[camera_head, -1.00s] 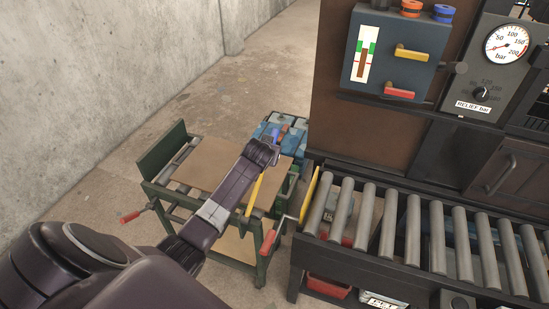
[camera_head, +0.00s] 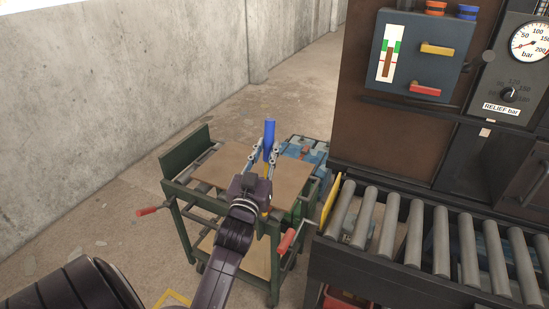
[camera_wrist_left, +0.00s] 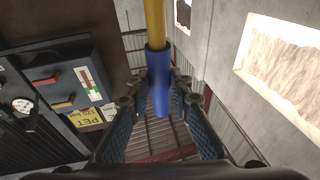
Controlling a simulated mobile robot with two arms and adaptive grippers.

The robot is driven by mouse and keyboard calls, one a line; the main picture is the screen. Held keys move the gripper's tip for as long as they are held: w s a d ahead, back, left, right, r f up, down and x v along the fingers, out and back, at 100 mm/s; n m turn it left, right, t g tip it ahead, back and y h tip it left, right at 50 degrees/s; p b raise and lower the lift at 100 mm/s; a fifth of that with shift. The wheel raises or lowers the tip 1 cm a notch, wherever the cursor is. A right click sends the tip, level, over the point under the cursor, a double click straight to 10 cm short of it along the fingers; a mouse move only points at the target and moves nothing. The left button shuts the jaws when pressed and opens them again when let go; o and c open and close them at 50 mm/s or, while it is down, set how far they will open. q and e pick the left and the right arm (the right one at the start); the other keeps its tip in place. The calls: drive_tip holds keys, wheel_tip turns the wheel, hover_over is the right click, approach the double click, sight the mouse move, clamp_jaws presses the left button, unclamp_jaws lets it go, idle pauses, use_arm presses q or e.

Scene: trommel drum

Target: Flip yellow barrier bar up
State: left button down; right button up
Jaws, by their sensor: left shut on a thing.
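The yellow barrier bar ends in a blue handle (camera_head: 269,136). In the head view the handle stands nearly upright over the green cart, and most of the yellow part is hidden behind my left gripper. In the left wrist view the yellow bar (camera_wrist_left: 154,24) runs up to the top edge, with the blue handle (camera_wrist_left: 158,82) below it between the fingers. My left gripper (camera_head: 270,160) is shut on the blue handle, with one finger on each side. My right gripper is in neither view.
The green cart (camera_head: 186,150) with a brown top stands under my left arm; red-handled cranks stick out from it. A roller conveyor (camera_head: 413,232) with a yellow end plate (camera_head: 331,200) is at right. A control panel (camera_head: 424,55) is above it. Floor at left is clear.

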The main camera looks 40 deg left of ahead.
use_arm(q)
drive_tip(key=shift+s+d+t+y+b, duration=0.15)
drive_tip(key=shift+s+t+y+b, duration=0.1)
drive_tip(key=shift+s+b, duration=0.35)
drive_tip(key=shift+s+d+t+y+b, duration=0.15)
drive_tip(key=shift+s+t+b, duration=0.2)
drive_tip(key=shift+s, duration=0.3)
drive_tip(key=shift+s+d+t+y+b, duration=0.15)
drive_tip(key=shift+s+t+y+b, duration=0.05)
drive_tip(key=shift+s+b, duration=0.4)
drive_tip(key=shift+f, duration=0.2)
drive_tip(key=c, duration=2)
unclamp_jaws()
drive_tip(key=shift+s, duration=0.1)
drive_tip(key=r, duration=1)
drive_tip(key=shift+s+r, duration=0.2)
